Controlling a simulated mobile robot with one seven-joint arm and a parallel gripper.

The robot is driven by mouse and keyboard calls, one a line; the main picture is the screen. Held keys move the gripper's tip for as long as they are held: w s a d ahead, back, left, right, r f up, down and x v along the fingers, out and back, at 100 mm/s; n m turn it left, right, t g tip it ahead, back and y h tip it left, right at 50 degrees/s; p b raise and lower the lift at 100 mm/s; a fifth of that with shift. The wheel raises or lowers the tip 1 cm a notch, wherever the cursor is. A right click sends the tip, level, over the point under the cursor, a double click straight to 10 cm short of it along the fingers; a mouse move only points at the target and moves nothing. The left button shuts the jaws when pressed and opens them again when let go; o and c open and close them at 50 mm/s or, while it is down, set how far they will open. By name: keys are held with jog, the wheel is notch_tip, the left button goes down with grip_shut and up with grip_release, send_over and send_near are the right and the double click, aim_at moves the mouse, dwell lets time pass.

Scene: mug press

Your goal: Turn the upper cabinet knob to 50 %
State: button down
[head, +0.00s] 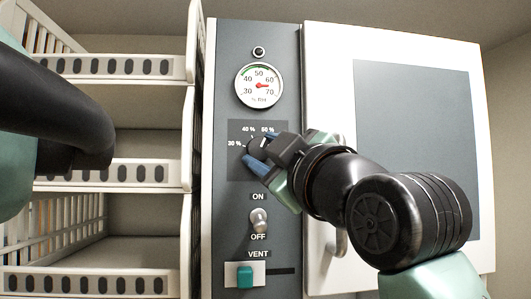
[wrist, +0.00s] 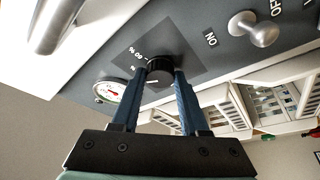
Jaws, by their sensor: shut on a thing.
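The upper cabinet knob (head: 257,146) is black and round, on a dark grey panel with a scale marked 30 %, 40 % and 50 %. A short white mark on it points up toward the 50 % label, but its exact setting is hard to read. The knob also shows in the wrist view (wrist: 161,69). My gripper (head: 260,150) has its blue fingers on opposite sides of the knob and is shut on it. In the wrist view the fingers (wrist: 161,77) flank the knob. My fingers partly cover the scale on the right.
A round humidity gauge (head: 259,86) sits above the knob. An ON/OFF toggle (head: 258,219) and a teal VENT slider (head: 245,276) are below. The white cabinet door (head: 328,60) with its handle (head: 341,243) is close on the right. White shelves (head: 120,67) stand left.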

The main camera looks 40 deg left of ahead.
jog(key=shift+c, duration=2.1)
grip_release()
jog(key=b+v, duration=0.6)
jog(key=v, duration=0.7)
